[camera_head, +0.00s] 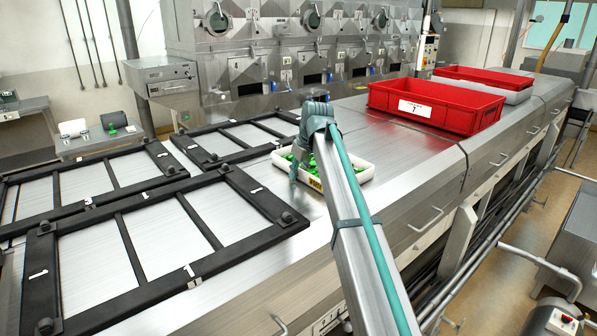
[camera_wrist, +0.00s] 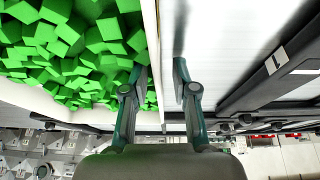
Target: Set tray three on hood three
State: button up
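A white tray (camera_head: 366,173) filled with green cubes stands on the metal top in the head view, partly hidden by my arm. Its yellow front label is too small to read. In the wrist view the tray's white wall (camera_wrist: 151,45) runs between the fingers of my gripper (camera_wrist: 158,80). One finger is on the cube side, the other outside, with a visible gap to the wall. My gripper looks open. Dark-framed hood sections (camera_head: 210,215) lie to the left, with small white number labels; I cannot tell surely which is hood three.
A red bin (camera_head: 435,105) stands on the metal top at the right, with another red bin (camera_head: 485,77) behind it. A bank of metal machines (camera_head: 290,60) lines the back. Bare metal top (camera_head: 400,160) lies right of the tray.

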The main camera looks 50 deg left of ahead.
jog(key=b+v, duration=0.3)
jog(key=v, duration=0.9)
jog(key=shift+r, duration=0.2)
jog(key=shift+a, duration=0.1)
